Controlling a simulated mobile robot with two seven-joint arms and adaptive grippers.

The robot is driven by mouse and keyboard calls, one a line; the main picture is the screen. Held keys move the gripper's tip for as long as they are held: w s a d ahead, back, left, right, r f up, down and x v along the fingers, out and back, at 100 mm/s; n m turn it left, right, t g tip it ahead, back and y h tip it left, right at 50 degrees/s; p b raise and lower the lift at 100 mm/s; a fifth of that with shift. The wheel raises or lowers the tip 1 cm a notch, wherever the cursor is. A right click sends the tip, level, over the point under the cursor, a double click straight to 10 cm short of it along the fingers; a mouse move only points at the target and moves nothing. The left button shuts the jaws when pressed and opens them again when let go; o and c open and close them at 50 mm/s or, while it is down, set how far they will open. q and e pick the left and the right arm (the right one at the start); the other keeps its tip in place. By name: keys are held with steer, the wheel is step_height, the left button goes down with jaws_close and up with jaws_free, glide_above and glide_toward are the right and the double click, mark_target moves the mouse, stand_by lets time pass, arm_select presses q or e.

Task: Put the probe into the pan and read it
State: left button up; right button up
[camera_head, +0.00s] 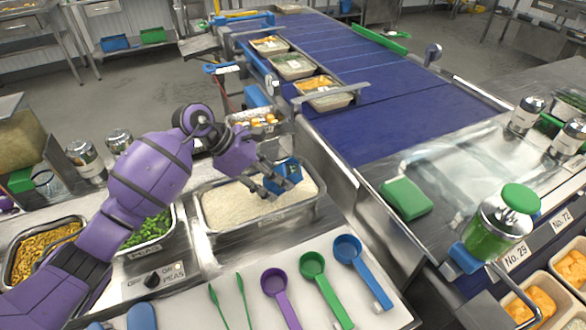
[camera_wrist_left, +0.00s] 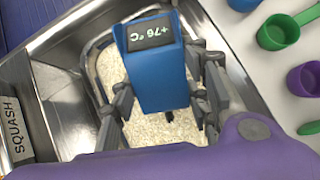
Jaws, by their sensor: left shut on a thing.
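The probe is a blue thermometer (camera_head: 287,171) with a dark display. My left gripper (camera_head: 272,186) is shut on it above the rice pan. In the left wrist view the probe (camera_wrist_left: 158,75) sits between the fingers of my left gripper (camera_wrist_left: 165,100), and its display reads +76 °C. The pan (camera_head: 240,238) is a steel tray of white rice, set in the counter. The rice also shows below the probe in the left wrist view (camera_wrist_left: 111,68). The probe's tip is hidden, so I cannot tell how deep it is. My right gripper is not in view.
Purple, green and blue scoops (camera_head: 313,264) lie on a white board in front of the pan. A pan of peas (camera_head: 150,228) is to the left. A blue conveyor (camera_head: 370,95) with food trays runs behind. A green block (camera_head: 405,199) is at the right.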

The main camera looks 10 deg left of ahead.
arm_select(q)
steer(key=shift+r+p, duration=1.4)
steer(key=shift+r, duration=3.5)
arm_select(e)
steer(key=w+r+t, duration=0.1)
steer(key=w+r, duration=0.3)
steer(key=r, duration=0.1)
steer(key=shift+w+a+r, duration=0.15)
arm_select(q)
steer(key=shift+f, duration=0.1)
